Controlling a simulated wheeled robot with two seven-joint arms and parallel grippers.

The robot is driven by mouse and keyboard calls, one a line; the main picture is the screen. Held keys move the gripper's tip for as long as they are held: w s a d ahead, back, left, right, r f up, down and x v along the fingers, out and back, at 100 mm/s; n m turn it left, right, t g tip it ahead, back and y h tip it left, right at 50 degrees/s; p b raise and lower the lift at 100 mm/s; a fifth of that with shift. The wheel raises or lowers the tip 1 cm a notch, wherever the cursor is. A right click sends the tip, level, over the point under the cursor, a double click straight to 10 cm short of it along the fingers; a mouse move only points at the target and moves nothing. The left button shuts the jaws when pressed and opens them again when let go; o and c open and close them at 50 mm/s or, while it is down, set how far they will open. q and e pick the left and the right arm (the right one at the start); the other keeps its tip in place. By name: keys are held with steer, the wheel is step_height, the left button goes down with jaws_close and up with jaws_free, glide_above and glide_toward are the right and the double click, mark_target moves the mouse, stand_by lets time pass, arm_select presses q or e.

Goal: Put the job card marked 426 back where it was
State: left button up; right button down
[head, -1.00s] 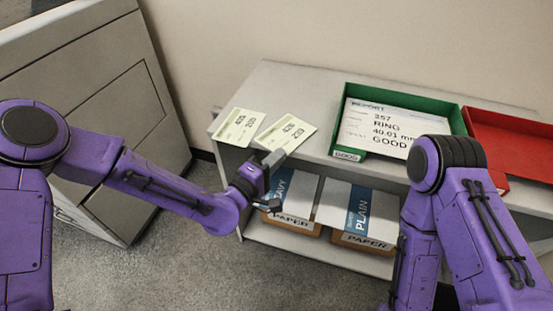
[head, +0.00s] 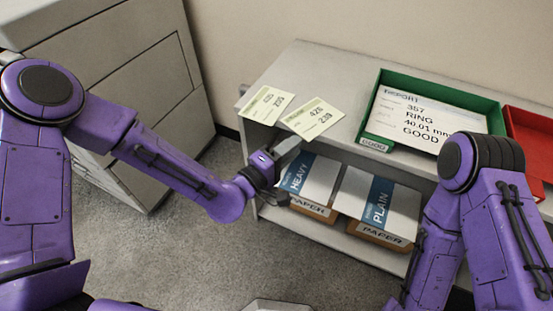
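The job card marked 426 (head: 313,117) is a pale yellow-green card lying at an angle on the grey shelf unit's top, near its front left edge. A similar card (head: 268,104), seemingly marked 425, lies just to its left. My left gripper (head: 285,173) is in front of the unit, just below and in front of the 426 card. Its fingers look spread, one pale and one dark, with nothing seen between them. It appears apart from the card. My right arm comes in at the right; its gripper is out of view.
A green tray (head: 374,137) holding a report card (head: 418,118) stands right of the cards, with a red tray (head: 530,128) beyond it. A grey cabinet (head: 150,75) stands left.

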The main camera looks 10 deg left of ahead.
arm_select(q)
steer(key=v, duration=0.8)
steer(key=shift+b, duration=0.4)
steer(key=s+a+f+m+g+y, duration=0.1)
steer(key=s+a+f+g+y, duration=0.25)
steer(key=f, duration=0.55)
steer(key=s+a+f+g+y, duration=0.2)
steer(key=s+a+f+y, duration=0.15)
steer(key=f, duration=0.65)
steer(key=s+a+f+m+g+y, duration=0.1)
steer(key=s+a+f+g+y, duration=0.1)
steer(key=s+a+f, duration=0.3)
steer(key=s+a+f+m+g+y, duration=0.1)
steer(key=s+a+f+g+y, duration=0.2)
steer(key=s+a, duration=0.6)
steer(key=shift+s+a+f+m+g+y, duration=0.25)
steer(key=shift+a+f+m+g+y, duration=0.15)
steer(key=shift+a+f+y, duration=0.6)
steer(key=shift+d+r, duration=0.1)
steer(key=shift+s, duration=0.1)
